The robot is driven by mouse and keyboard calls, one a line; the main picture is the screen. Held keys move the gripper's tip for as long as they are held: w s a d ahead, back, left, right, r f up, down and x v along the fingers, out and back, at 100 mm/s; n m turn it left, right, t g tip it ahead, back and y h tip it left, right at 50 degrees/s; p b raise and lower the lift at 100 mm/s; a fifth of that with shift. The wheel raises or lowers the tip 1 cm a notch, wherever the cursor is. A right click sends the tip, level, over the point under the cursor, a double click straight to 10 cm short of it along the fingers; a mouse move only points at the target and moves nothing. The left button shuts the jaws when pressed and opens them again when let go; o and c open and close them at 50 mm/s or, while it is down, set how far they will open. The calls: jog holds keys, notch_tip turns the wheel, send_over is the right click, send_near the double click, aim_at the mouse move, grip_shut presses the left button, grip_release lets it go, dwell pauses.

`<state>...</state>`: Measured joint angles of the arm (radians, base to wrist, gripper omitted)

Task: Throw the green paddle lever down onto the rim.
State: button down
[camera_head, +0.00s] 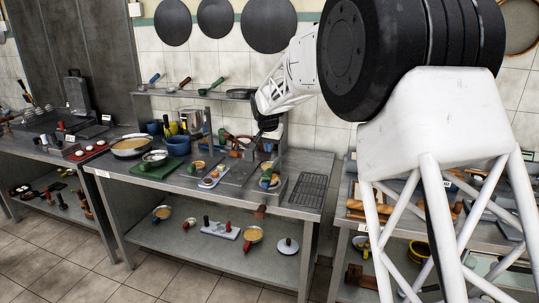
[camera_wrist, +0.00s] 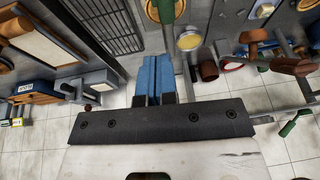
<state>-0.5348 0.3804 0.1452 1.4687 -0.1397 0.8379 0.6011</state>
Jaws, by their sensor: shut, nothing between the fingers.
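My gripper (camera_head: 266,133) is over the back right part of the middle steel table, pointing down. In the wrist view its two blue fingers (camera_wrist: 157,77) are pressed together with nothing between them. A green bar (camera_wrist: 171,14), likely the green paddle lever, shows at the top edge just beyond the fingertips. Its upper end is cut off, and I cannot tell whether the fingers touch it. In the head view a small green piece (camera_head: 274,181) stands near the table's right front; I cannot tell whether it is the same lever. The rim cannot be made out clearly.
A wire rack (camera_head: 309,190) lies at the table's right end and also shows in the wrist view (camera_wrist: 108,25). Blue pots (camera_head: 178,146), a wide pan (camera_head: 131,146) and a green board (camera_head: 155,169) crowd the left. A lower shelf (camera_head: 180,238) holds pans and small tools.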

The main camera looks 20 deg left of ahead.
jog(key=shift+v, duration=1.2)
jog(key=shift+s, duration=0.1)
jog(key=s+d+r, duration=0.4)
jog(key=s+d, duration=0.7)
jog(key=d, duration=0.5)
jog(key=s+d+r, duration=0.4)
jog(key=s+d, duration=0.7)
jog(key=d, duration=0.4)
jog(key=s+d+f, duration=0.3)
jog(key=s+d, duration=0.3)
jog(key=s, duration=0.5)
jog(key=s+d+f, duration=0.3)
jog(key=s+d, duration=0.2)
jog(key=s, duration=0.6)
jog(key=s+d+f+g+h, duration=0.1)
jog(key=s+d+f, duration=0.2)
jog(key=s+d, duration=0.3)
jog(key=s, duration=0.4)
jog(key=shift+s+d, duration=0.3)
jog(key=shift+s, duration=0.1)
